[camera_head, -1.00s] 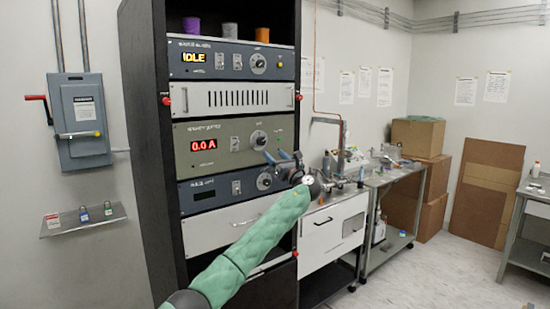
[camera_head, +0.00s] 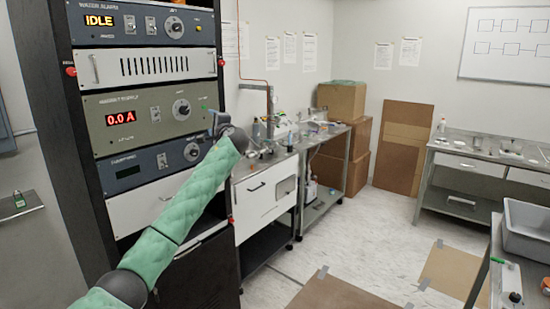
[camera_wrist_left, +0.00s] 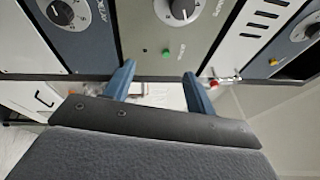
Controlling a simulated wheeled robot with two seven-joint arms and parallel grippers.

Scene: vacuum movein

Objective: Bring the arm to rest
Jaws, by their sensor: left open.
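My left arm, in a green quilted sleeve, comes in from the lower left in the head view and reaches up toward the equipment rack (camera_head: 55,120). My left gripper (camera_head: 214,122) is in front of the right side of the rack. In the left wrist view the two blue fingers of my left gripper (camera_wrist_left: 158,82) stand apart with nothing between them. Beyond them is the grey-green panel (camera_wrist_left: 150,35) with a knob (camera_wrist_left: 178,8) and a green button. I cannot tell the exact gap to the panel. My right gripper is not in view.
The rack displays read IDLE (camera_head: 99,20) and 0.0 A (camera_head: 119,118). A metal workbench (camera_head: 325,140) and stacked cardboard boxes (camera_head: 342,110) stand behind to the right. White floor (camera_head: 390,230) lies between, with brown sheets (camera_head: 340,292).

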